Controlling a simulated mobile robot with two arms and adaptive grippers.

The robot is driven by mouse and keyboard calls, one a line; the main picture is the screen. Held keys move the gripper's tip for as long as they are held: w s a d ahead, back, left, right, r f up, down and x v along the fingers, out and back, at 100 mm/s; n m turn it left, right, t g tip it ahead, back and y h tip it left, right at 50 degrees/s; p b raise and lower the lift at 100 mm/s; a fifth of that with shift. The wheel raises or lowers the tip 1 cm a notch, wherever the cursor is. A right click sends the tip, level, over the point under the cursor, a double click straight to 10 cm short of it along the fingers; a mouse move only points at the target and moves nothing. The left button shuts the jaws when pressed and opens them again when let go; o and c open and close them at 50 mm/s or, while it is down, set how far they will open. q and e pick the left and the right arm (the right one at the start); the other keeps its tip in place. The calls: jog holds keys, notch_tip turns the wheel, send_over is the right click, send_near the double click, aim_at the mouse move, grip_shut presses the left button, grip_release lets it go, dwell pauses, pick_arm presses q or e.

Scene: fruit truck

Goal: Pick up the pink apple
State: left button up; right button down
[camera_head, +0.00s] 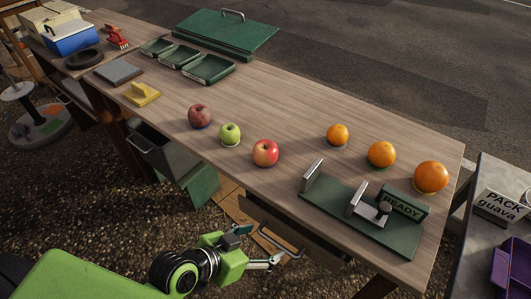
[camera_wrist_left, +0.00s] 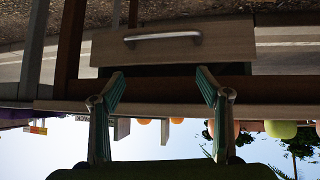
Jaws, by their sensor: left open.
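The pink apple (camera_head: 265,152), pinkish red with a pale yellow patch, sits near the front edge of the wooden table in the head view. A green apple (camera_head: 230,134) and a darker, dull red apple (camera_head: 199,116) sit to its left. My left gripper (camera_head: 264,245) is low in front of the table, below and apart from the pink apple. In the left wrist view, its two fingers (camera_wrist_left: 160,75) are spread and empty, facing a drawer front with a metal handle (camera_wrist_left: 163,38). That view is upside down; fruit shows partly behind the table edge. My right gripper is not in view.
Three oranges (camera_head: 381,154) stand to the right, behind a green fixture (camera_head: 340,216) with metal uprights and a READY sign. Green trays (camera_head: 208,70) and a yellow block (camera_head: 142,94) are farther left. The table edge and drawer handle (camera_head: 281,241) are close to my left gripper.

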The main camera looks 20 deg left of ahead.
pick_arm(q)
jog(key=w+r+t, duration=0.1)
jog(key=w+r, duration=0.1)
jog(key=w+r+t, duration=0.1)
jog(key=r+t, duration=0.1)
jog(key=w+r+t+h, duration=0.1)
jog(key=w+r+t, duration=0.1)
jog(key=shift+w+a, duration=0.3)
jog(key=n+t+y, duration=0.3)
jog(key=t, duration=0.1)
send_near(260, 159)
jog(key=w, duration=0.2)
jog(key=w+d+p, duration=0.1)
jog(key=w, duration=0.2)
jog(key=w+p, duration=0.1)
jog(key=w, duration=0.2)
jog(key=shift+d+f, duration=0.25)
jog(key=w, duration=0.3)
jog(key=w+p, duration=0.1)
jog(key=shift+w+d, duration=0.25)
jog(key=shift+d, duration=0.1)
jog(key=shift+w+d, duration=0.1)
jog(key=shift+w, duration=0.25)
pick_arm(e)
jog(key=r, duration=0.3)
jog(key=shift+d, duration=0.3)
pick_arm(q)
jog(key=c, duration=1.3)
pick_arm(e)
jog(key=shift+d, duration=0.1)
